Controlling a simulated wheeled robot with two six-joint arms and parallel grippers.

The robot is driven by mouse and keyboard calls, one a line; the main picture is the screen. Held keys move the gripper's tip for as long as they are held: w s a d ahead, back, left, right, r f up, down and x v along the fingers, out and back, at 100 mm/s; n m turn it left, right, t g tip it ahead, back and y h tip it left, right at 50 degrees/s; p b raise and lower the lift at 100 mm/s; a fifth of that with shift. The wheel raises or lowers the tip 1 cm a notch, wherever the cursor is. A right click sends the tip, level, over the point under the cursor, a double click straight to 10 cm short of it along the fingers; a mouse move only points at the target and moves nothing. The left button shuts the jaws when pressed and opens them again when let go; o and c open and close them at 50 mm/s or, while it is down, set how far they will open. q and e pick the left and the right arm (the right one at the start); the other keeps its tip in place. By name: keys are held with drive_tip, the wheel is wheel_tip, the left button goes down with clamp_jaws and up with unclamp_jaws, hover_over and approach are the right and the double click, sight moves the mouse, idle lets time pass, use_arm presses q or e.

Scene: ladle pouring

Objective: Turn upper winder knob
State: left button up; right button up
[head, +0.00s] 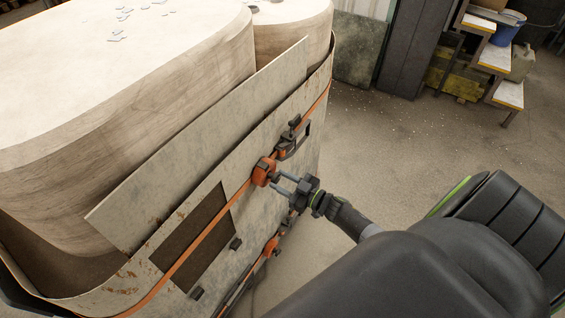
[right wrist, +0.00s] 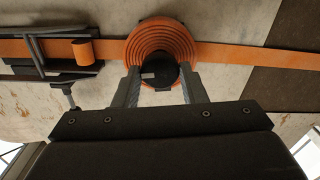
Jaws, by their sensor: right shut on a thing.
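The upper winder (head: 263,171) is an orange round piece on an orange strap, on the side wall of the large mould. In the right wrist view it shows as an orange ribbed disc (right wrist: 160,42) with a dark knob (right wrist: 159,71) at its centre. My right gripper (head: 281,182) reaches it from the right. Its two fingers, also in the right wrist view (right wrist: 160,85), stand on either side of the dark knob and are shut on it. My left gripper is not in view.
A lower orange winder (head: 271,246) sits on a second strap below. A dark buckle (head: 292,140) is on the upper strap close by. A dark rectangular patch (head: 192,240) is on the wall.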

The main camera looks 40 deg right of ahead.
drive_tip(key=o, duration=1)
drive_tip(key=shift+s, duration=0.1)
drive_tip(key=b+v, duration=0.2)
drive_tip(key=v, duration=1.5)
drive_tip(key=shift+s, duration=0.15)
drive_tip(key=shift+f, duration=0.1)
